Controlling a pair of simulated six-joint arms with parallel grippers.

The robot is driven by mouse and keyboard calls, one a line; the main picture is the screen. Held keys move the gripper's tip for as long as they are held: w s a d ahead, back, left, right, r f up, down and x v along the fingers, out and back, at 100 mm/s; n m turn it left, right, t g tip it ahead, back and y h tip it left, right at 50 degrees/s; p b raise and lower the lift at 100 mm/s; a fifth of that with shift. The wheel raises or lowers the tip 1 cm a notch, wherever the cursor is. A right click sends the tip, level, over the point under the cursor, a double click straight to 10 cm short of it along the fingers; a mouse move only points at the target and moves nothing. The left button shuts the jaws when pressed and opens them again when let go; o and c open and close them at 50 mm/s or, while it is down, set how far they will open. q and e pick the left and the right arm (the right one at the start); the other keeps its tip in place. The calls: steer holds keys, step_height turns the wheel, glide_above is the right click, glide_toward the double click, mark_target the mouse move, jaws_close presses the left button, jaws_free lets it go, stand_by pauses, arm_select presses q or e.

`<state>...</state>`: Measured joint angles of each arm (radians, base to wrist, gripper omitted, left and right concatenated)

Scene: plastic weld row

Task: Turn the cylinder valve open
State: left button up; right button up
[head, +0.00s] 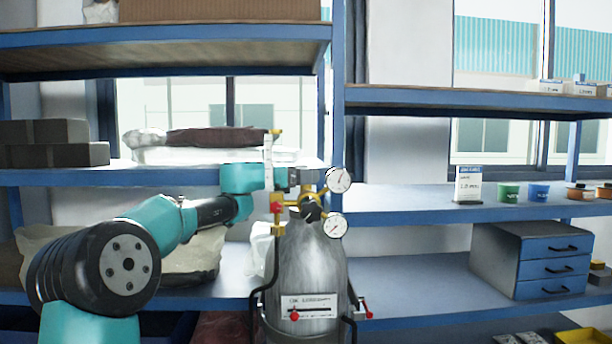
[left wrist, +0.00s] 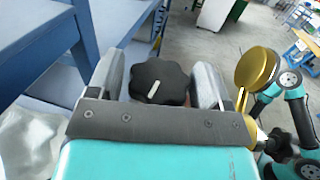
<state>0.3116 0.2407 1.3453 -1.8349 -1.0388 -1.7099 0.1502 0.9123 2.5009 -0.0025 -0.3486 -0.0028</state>
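The grey gas cylinder (head: 308,262) stands upright in a black-framed carrier in the middle of the head view. Above it are brass fittings with an upper gauge (head: 339,180) and a lower gauge (head: 334,226). My left gripper (head: 306,180) is at the height of the upper gauge, just to its left. In the left wrist view, a black lobed valve knob (left wrist: 160,82) with a white mark sits between the two spread fingers of the left gripper (left wrist: 159,80). Narrow gaps seem to show beside the knob. My right gripper is not seen; part of my right arm shows at right.
Blue shelves (head: 420,212) stand behind the cylinder on both sides. A grey drawer cabinet (head: 500,260), a green cup (head: 508,192) and a blue cup (head: 538,192) stand on the right. A brass gauge (left wrist: 257,68) is close to the right finger.

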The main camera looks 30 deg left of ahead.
arm_select(q)
steer(key=c, duration=0.7)
steer(key=shift+o, duration=0.2)
steer(key=shift+n+t+y, duration=0.8)
steer(key=shift+y, duration=0.1)
steer(key=o, duration=0.9)
steer(key=shift+m+g+h, duration=0.4)
steer(key=shift+h, duration=0.1)
